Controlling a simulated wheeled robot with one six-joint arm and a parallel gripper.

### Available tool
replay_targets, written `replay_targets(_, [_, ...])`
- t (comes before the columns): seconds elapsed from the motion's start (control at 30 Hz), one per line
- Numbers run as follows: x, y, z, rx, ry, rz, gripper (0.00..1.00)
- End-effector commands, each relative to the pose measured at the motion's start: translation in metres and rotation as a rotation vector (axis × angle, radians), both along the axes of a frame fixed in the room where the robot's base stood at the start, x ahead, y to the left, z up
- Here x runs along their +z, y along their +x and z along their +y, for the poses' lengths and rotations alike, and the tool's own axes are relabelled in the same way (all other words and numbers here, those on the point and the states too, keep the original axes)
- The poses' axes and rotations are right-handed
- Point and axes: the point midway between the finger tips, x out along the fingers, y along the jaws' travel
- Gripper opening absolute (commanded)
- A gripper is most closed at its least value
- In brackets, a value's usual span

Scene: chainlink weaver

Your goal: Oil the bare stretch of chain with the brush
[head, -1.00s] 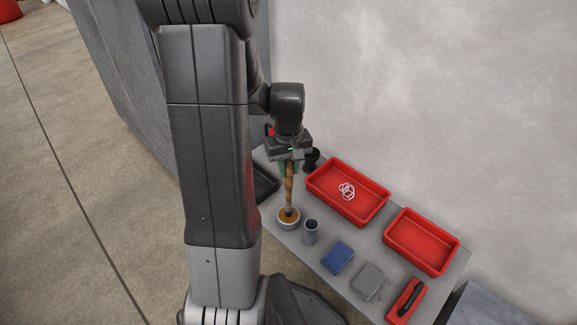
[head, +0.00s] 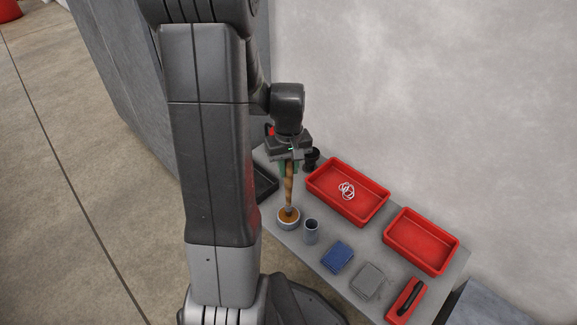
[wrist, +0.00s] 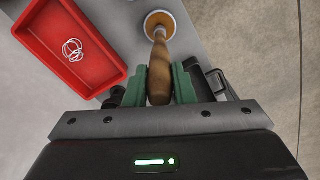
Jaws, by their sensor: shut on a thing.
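My gripper (head: 289,165) is shut on the wooden handle of the brush (head: 289,187). The brush is upright, with its lower end in a small round pot of amber oil (head: 288,224) on the grey table. In the wrist view the brush handle (wrist: 160,75) sits between the green fingers (wrist: 160,85), and its far end reaches the pot (wrist: 160,14). The bristles are hidden in the pot. The chain is not seen in either view.
On the table (head: 290,241) are a grey cup (head: 311,231), a red tray (head: 372,212) with white rings (head: 346,190), another red tray (head: 418,262), a blue cloth (head: 337,257), a grey pad (head: 369,281) and a black-handled red tool (head: 407,300). A dark tray (head: 265,183) is left of the pot.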

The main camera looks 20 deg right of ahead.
Motion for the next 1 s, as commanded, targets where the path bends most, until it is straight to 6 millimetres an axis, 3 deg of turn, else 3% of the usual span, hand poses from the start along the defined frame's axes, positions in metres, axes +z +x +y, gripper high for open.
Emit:
replay_targets(0.17, [0.003,0.0,0.001,-0.001,0.002,0.002,0.0])
replay_targets(1.0, [0.07,0.0,0.0,0.0,0.001,0.001,0.0])
